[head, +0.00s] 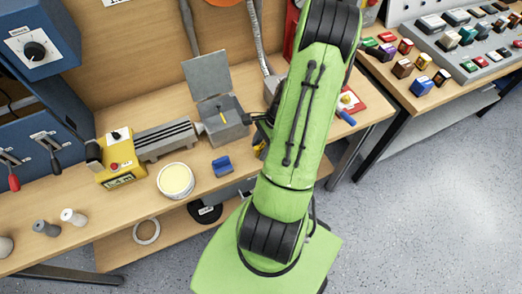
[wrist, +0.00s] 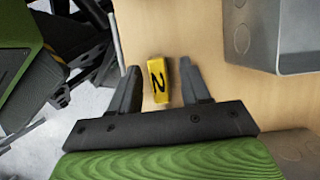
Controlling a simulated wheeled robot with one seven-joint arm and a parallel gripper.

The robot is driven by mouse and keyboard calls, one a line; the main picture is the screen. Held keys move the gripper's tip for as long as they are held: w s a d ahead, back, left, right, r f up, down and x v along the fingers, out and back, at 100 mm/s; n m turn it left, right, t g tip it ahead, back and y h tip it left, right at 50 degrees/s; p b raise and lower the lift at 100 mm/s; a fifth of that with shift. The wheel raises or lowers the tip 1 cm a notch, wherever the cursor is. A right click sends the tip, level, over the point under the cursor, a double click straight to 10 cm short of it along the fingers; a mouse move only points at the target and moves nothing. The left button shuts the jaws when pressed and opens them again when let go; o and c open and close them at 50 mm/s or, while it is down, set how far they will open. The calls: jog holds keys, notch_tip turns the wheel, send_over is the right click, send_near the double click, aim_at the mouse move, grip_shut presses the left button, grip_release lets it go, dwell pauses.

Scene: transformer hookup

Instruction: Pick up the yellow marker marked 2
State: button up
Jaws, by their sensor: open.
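The yellow marker (wrist: 160,80) with a black 2 lies on the wooden bench in the wrist view. My gripper (wrist: 159,66) is open, with one dark finger on each side of the marker. I cannot tell the height of the fingertips over the bench. In the head view my green arm hides most of the gripper and the marker's area.
A grey box with a raised lid (head: 214,75) stands close beside the gripper; a grey box edge (wrist: 298,40) shows in the wrist view. A blue block (head: 222,166) and a cream-topped tub (head: 175,180) are left of my arm.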

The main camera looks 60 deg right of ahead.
jog(key=shift+a+f, duration=0.1)
jog(key=shift+f, duration=0.2)
grip_shut()
jog(key=shift+r, duration=0.15)
